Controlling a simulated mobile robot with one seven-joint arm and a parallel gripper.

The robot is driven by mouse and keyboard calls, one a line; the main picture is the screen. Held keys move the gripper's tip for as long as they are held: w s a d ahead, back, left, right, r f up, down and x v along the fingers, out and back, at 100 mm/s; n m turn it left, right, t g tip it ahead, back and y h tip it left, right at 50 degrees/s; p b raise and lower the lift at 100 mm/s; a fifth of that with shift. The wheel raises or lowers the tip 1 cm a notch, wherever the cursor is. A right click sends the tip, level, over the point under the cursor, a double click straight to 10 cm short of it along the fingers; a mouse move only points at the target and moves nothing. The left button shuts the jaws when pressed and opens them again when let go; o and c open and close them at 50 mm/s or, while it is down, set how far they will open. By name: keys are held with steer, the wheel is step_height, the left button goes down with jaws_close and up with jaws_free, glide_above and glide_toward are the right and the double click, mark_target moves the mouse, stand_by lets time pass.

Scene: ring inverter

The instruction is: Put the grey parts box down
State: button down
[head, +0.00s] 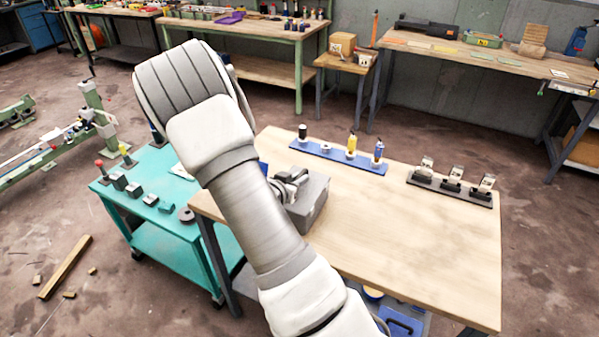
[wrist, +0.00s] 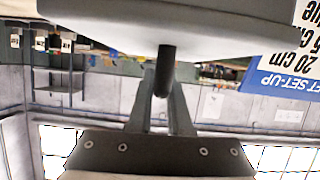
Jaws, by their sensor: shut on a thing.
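The grey parts box (head: 311,207) is at the left part of the wooden workbench top (head: 400,240), by its left edge. My gripper (head: 290,183) is at the box's upper side, partly hidden by my arm. In the wrist view my gripper's fingers (wrist: 162,95) are closed on a dark round bar (wrist: 166,62) beneath a large pale grey body (wrist: 170,28), which looks like the box. Whether the box touches the bench or hangs just above it cannot be told.
A blue strip (head: 335,160) with several bottles lies behind the box. A dark rack (head: 450,191) with clamps stands at the right. A teal cart (head: 150,200) holding small parts stands at the left. The bench's middle and front are clear.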

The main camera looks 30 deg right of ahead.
stand_by(0.3)
steer(key=shift+f, duration=0.15)
steer(key=c, duration=0.8)
jaws_free()
steer(key=shift+c, duration=0.2)
